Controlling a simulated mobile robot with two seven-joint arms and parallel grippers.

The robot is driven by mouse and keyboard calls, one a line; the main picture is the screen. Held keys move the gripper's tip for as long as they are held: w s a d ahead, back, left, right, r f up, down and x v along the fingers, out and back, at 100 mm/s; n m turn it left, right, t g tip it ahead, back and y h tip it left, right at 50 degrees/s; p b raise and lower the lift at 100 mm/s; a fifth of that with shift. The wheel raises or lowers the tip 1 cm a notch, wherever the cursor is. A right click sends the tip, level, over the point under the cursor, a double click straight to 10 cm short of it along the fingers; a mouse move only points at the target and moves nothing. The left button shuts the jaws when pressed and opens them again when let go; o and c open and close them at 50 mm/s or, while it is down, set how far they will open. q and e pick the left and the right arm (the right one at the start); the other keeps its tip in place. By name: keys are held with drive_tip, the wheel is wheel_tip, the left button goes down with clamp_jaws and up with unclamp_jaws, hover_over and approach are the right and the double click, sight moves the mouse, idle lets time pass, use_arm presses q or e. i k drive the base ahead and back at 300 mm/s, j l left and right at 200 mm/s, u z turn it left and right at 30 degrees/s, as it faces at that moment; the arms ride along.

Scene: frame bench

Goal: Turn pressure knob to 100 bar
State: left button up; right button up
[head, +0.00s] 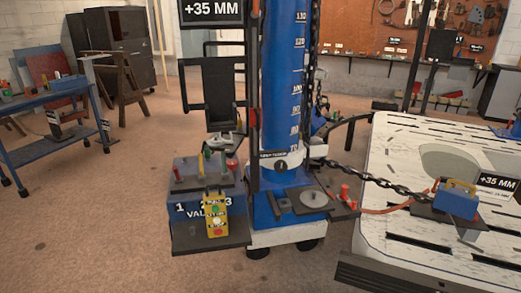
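A tall blue column (283,70) with white scale numbers stands in the middle of the head view. Near its foot is a small round knob (281,166), dark with a light mark, which I take to be the pressure knob. A dark label strip (271,155) with small white lettering sits just above it. The knob's setting is too small to read. Neither of my grippers shows in the head view, and nothing visibly touches the knob.
Left of the column is a blue valve box (185,205) with levers and a yellow button box (216,215). A black chain (375,180) runs from the column to a blue clamp (457,200) on the white slotted bench (480,255). Floor in front and left is open.

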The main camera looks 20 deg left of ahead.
sight(230, 152)
drive_tip(key=j+u, duration=0.25)
drive_tip(key=i+j+u, duration=0.25)
drive_tip(key=j, duration=0.2)
drive_tip(key=j+u, duration=0.25)
drive_tip(key=i+j+u, duration=0.2)
drive_tip(key=j+u, duration=0.25)
drive_tip(key=i+j+u, duration=0.3)
drive_tip(key=u, duration=0.15)
drive_tip(key=i+j+u, duration=0.55)
drive_tip(key=i+u, duration=0.3)
drive_tip(key=i+z, duration=0.3)
drive_tip(key=i, duration=0.25)
drive_tip(key=i+j+z, duration=0.3)
drive_tip(key=i, duration=0.3)
drive_tip(key=i+l+z, duration=0.1)
drive_tip(key=i+z, duration=0.3)
drive_tip(key=i, duration=0.2)
drive_tip(key=i+z, duration=0.4)
drive_tip(key=i, duration=0.2)
drive_tip(key=i+z, duration=0.65)
drive_tip(key=i+j+z, duration=0.1)
drive_tip(key=i+z, duration=0.25)
drive_tip(key=k, duration=0.05)
